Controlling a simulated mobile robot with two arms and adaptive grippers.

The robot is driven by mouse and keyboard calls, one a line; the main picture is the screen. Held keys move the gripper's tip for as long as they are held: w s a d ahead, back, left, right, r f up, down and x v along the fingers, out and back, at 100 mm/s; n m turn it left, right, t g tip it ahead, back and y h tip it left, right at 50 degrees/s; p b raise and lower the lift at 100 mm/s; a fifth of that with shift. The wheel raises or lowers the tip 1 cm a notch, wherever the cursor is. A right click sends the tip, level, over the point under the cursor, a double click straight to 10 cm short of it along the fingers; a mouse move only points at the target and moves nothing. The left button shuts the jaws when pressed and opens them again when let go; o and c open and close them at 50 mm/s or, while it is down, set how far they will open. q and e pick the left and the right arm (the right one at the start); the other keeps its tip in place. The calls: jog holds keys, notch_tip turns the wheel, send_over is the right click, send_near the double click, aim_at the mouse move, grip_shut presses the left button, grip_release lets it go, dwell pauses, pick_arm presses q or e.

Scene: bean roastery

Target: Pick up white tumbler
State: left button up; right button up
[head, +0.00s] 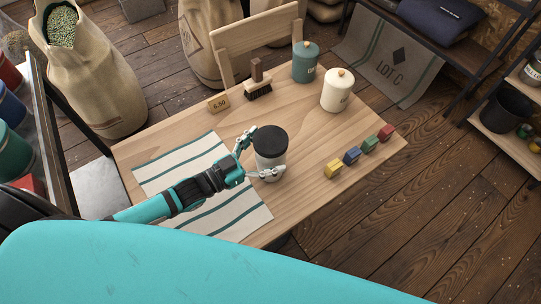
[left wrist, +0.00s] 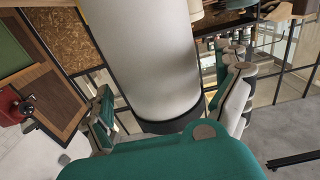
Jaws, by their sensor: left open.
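The white tumbler (head: 270,163) stands upright on the wooden table and has a black lid. My left gripper (head: 258,158) is at the tumbler, with one finger on its far left side and the other at its near side. In the left wrist view the tumbler's pale body (left wrist: 155,60) with a dark band fills the space between the open fingers of my left gripper (left wrist: 170,115). I cannot tell whether the fingers touch it. My right gripper does not show.
A striped cloth (head: 165,165) lies under my left arm. Colored blocks (head: 351,156) stand in a row at the table's right. A cream canister (head: 337,92), a green canister (head: 305,63), a brush (head: 258,84) and a price block (head: 218,102) stand toward the back.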

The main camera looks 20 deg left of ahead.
pick_arm(q)
jog(key=shift+x, duration=0.9)
jog(key=shift+s, duration=0.1)
jog(key=shift+c, duration=0.4)
jog(key=c, duration=1.6)
